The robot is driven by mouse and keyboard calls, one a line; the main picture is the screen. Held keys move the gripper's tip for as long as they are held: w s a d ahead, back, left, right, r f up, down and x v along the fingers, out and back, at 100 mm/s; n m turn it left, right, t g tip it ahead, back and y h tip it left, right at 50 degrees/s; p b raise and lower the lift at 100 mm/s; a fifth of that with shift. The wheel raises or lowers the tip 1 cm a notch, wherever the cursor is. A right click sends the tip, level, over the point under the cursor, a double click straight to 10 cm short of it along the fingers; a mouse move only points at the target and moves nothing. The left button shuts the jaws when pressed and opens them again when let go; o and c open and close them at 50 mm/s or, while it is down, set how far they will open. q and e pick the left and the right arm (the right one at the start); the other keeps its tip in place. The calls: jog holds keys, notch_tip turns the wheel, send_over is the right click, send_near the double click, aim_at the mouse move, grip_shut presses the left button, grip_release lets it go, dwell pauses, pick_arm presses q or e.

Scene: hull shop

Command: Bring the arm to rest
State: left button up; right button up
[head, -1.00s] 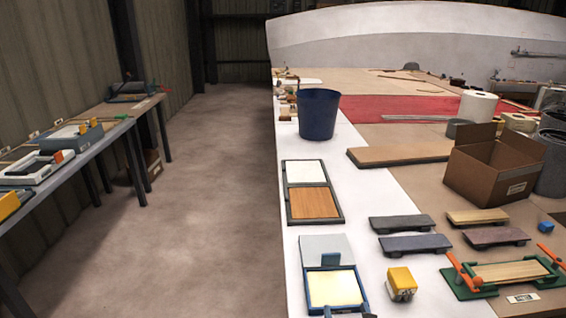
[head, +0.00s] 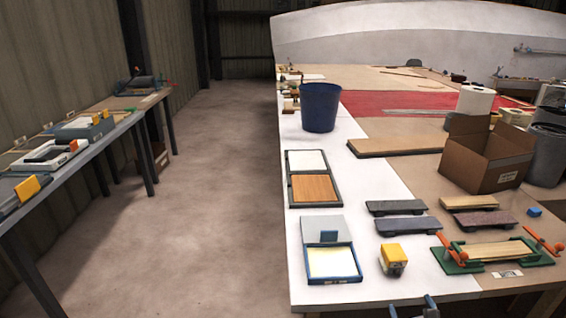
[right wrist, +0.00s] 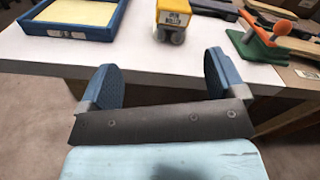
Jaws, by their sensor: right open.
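My right gripper (head: 412,308) shows only its blue fingertips at the bottom edge of the head view, just off the front edge of the white table (head: 370,276). In the right wrist view its two blue fingers (right wrist: 163,80) stand wide apart with nothing between them. Beyond them are the table edge, a blue-framed tray (right wrist: 78,14) and a yellow block-like device (right wrist: 173,12). My left gripper is in neither view.
On the table are the blue-framed tray with a pale yellow pad (head: 357,262), the yellow device (head: 393,252), a green clamp fixture (head: 452,262), grey sanding blocks (head: 398,227), a blue bucket (head: 320,108) and a cardboard box (head: 462,165). The floor (head: 215,200) at left is clear.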

jog(key=s+a+f+m+g+y, duration=0.1)
jog(key=s+f+m+g, duration=0.3)
jog(key=s+m, duration=1.1)
jog(key=s+a+f+m+g+y, duration=0.1)
jog(key=s+f+m+g, duration=0.3)
jog(key=s+m, duration=1.05)
jog(key=w+a+r+m, duration=0.2)
jog(key=w+a+m, duration=0.2)
jog(key=a+m, duration=0.6)
pick_arm(q)
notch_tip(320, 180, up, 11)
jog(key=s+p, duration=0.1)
jog(key=p, duration=1.2)
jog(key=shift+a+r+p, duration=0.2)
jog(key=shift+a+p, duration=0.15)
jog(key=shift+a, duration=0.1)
pick_arm(e)
notch_tip(320, 180, up, 12)
jog(key=a+n+t, duration=0.1)
jog(key=n, duration=0.1)
jog(key=shift+a+y, duration=0.2)
jog(key=shift+y, duration=0.2)
